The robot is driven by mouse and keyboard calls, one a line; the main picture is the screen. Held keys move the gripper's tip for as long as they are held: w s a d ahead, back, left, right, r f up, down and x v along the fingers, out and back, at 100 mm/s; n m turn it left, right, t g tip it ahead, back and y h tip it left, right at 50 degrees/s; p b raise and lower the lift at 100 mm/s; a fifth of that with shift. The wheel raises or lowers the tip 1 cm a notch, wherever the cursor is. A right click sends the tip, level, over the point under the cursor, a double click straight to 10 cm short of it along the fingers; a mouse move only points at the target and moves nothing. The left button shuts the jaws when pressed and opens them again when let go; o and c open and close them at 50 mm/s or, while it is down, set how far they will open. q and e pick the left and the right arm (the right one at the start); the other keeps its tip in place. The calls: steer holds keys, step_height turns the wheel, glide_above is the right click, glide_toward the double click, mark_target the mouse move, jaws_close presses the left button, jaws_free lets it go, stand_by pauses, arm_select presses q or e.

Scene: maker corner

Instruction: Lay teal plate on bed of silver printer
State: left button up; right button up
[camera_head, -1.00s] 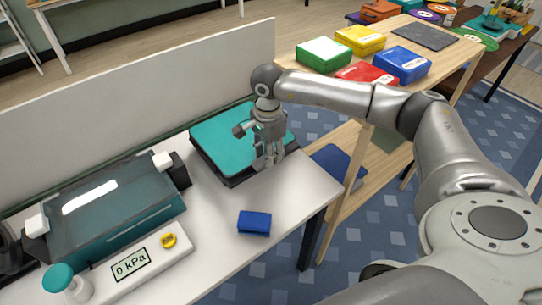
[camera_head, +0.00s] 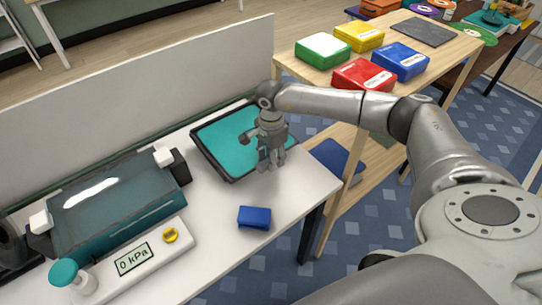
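The teal plate (camera_head: 222,138) lies flat inside a dark-rimmed, low base (camera_head: 209,165) at the back right of the white table. I cannot tell whether this base is the bed of the silver printer; no clearly silver printer shows. My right gripper (camera_head: 272,165) points down over the right part of the plate, by its near right edge. Its fingertips look apart, with nothing seen between them. The gripper hides part of the plate and rim. My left gripper is not in view.
A teal machine (camera_head: 118,205) with white corner blocks stands left on the white table. A wooden shelf with coloured boxes (camera_head: 364,75) stands right.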

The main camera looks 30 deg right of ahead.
steer(key=shift+o, duration=1)
